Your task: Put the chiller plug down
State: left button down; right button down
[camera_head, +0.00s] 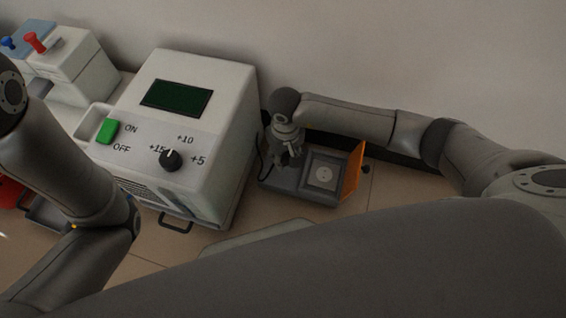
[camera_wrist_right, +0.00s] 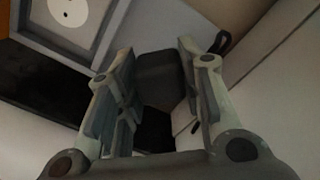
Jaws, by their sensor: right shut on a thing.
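My right gripper (camera_head: 288,158) is above the left part of a grey socket box (camera_head: 318,194), beside the chiller. In the right wrist view, its fingers (camera_wrist_right: 160,95) are closed on a dark block, the chiller plug (camera_wrist_right: 158,72). In the head view the gripper hides most of the plug, and I cannot tell whether it touches the box. The round socket face (camera_head: 324,174) on the box is uncovered, right of the gripper; it also shows at the top left of the wrist view (camera_wrist_right: 72,10).
The white chiller (camera_head: 205,85) with a green switch (camera_head: 107,130) and black dial (camera_head: 171,160) stands left of the box. An orange flap (camera_head: 353,170) stands open on the box's right. A wall is close behind. A white unit (camera_head: 78,65) with a red-handled part stands far left.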

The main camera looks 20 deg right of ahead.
aim_at(283, 160)
jog(key=shift+w+f+b, duration=0.45)
jog(key=shift+w+f, duration=0.3)
jog(key=shift+f, duration=0.15)
jog(key=f, duration=0.1)
jog(key=f+b, duration=0.2)
jog(key=shift+w+f, duration=0.25)
jog(key=shift+f, duration=0.15)
jog(key=shift+r, duration=0.15)
jog(key=shift+f+b, duration=0.6)
jog(key=shift+b, duration=0.05)
jog(key=c, duration=1)
grip_release()
jog(key=shift+r, duration=0.1)
